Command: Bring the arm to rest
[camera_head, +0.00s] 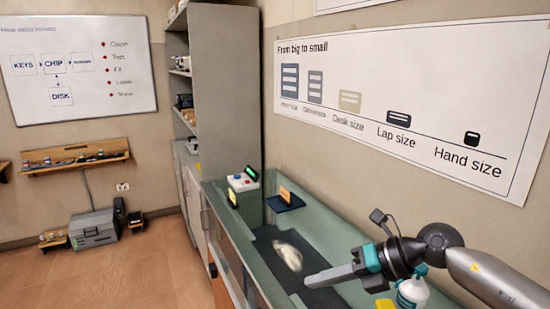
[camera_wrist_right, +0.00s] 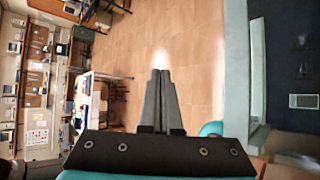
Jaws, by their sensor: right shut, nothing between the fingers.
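My right arm comes in from the right in the head view, and its gripper (camera_head: 308,281) reaches left above the glass-sided counter. The grey fingers are together with nothing between them. In the right wrist view the same gripper (camera_wrist_right: 160,74) shows its two dark fingers pressed together, pointing at open floor. A crumpled whitish cloth-like thing (camera_head: 287,254) lies on a dark mat (camera_head: 264,234) beyond the fingers, apart from them in the picture. My left gripper is not in view.
The counter (camera_head: 224,212) also holds a blue tray (camera_head: 284,204) with an orange piece and a white box (camera_head: 242,183) with buttons. A white bottle (camera_head: 413,293) stands close to my right arm, with a yellow thing (camera_head: 384,304) beside it. Tiled floor (camera_head: 130,265) at left is clear.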

